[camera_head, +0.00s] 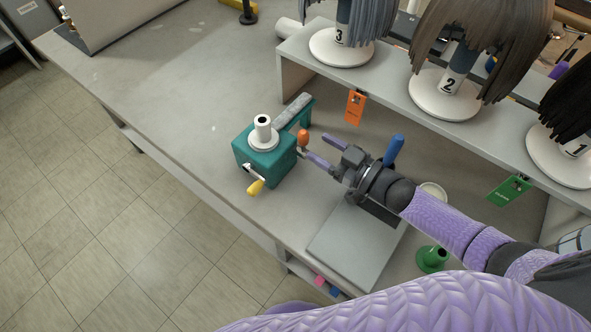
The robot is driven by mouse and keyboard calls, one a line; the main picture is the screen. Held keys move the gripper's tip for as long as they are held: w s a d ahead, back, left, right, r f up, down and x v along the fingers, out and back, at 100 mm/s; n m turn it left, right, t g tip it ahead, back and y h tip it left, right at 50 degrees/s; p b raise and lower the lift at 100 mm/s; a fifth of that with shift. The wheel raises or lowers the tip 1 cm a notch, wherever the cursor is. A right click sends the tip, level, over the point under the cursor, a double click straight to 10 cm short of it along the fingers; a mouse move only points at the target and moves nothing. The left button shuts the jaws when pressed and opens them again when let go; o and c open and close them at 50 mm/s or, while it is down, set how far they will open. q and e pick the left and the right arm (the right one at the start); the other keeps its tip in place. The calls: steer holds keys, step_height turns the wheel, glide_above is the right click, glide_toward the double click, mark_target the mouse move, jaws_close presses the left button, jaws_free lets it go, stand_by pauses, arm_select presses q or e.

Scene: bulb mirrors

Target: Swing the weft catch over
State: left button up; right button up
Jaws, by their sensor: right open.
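A teal wefting device (262,158) stands on the grey bench, with a white spool-like post (263,133) on top. On its right side is a lever with an orange knob (303,138). A yellow-ended handle (256,187) sticks out at its front. No label shows which part is the weft catch. My right gripper (315,146) comes in from the right, open, with its purple fingertips close to the orange knob. I cannot tell whether they touch it. My left gripper is not in view.
A raised shelf (400,88) holds wigs on numbered white stands behind, with orange (355,106) and green (509,190) tags at its edge. A blue handle (394,149) shows beside my right wrist. A grey plate (350,258) and green holder (432,259) lie nearer.

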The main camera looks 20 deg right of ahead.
mark_target(308, 140)
steer(key=b+x, duration=0.1)
steer(key=x, duration=0.2)
steer(key=shift+f, duration=0.1)
steer(key=shift+w+a, duration=0.25)
jaws_close()
steer(key=s+a+f+n+b, duration=0.1)
steer(key=n, duration=0.3)
steer(key=s+a+f+n+b, duration=0.1)
steer(key=f+n, duration=0.1)
steer(key=n, duration=0.3)
steer(key=s+a+f+n+b, duration=0.1)
steer(key=a+f+n+b, duration=0.1)
steer(key=n, duration=0.3)
steer(key=shift+s+a, duration=0.15)
steer(key=shift+s, duration=0.05)
steer(key=shift+o, duration=0.4)
jaws_free()
steer(key=shift+r, duration=0.3)
